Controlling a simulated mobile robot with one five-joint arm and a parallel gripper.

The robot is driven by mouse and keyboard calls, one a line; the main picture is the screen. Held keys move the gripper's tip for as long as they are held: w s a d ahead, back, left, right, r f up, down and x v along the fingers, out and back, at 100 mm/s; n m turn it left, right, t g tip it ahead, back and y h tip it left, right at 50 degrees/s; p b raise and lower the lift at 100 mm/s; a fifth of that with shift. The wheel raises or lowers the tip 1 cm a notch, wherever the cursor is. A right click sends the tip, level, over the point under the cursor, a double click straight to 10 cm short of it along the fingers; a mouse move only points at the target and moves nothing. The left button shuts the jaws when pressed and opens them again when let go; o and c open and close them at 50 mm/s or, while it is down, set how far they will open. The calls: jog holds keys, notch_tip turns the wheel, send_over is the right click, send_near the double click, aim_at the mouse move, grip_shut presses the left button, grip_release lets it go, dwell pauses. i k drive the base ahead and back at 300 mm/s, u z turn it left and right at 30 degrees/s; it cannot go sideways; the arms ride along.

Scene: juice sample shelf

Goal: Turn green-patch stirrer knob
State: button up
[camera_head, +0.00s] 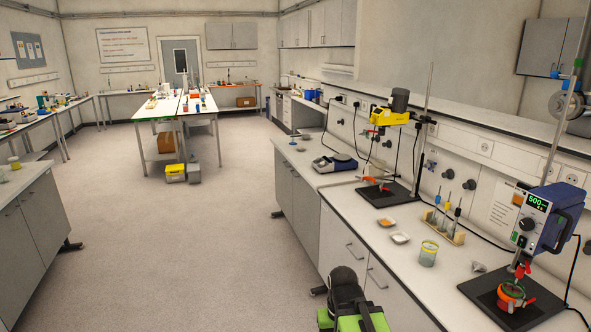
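A blue and white overhead stirrer (551,218) hangs over the right bench, with green digits reading about 500 on its display (538,203). A dark round knob (527,224) sits on its front below the display. A second stirrer, yellow with a dark motor on top (391,116), stands farther back on the same bench. A black and green part at the bottom middle looks like my own body or arm. No gripper fingers show, and nothing of mine touches either stirrer.
An orange-red vessel (509,297) stands on the blue stirrer's black base. A beaker (428,254), small dishes (400,238) and a tube rack (442,226) lie along the bench (460,268). Free floor (200,240) is on the left, beside another bench (30,225).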

aim_at(526, 224)
jog(key=z, duration=4.65)
jog(key=i, duration=0.05)
jog(key=u, duration=3.2)
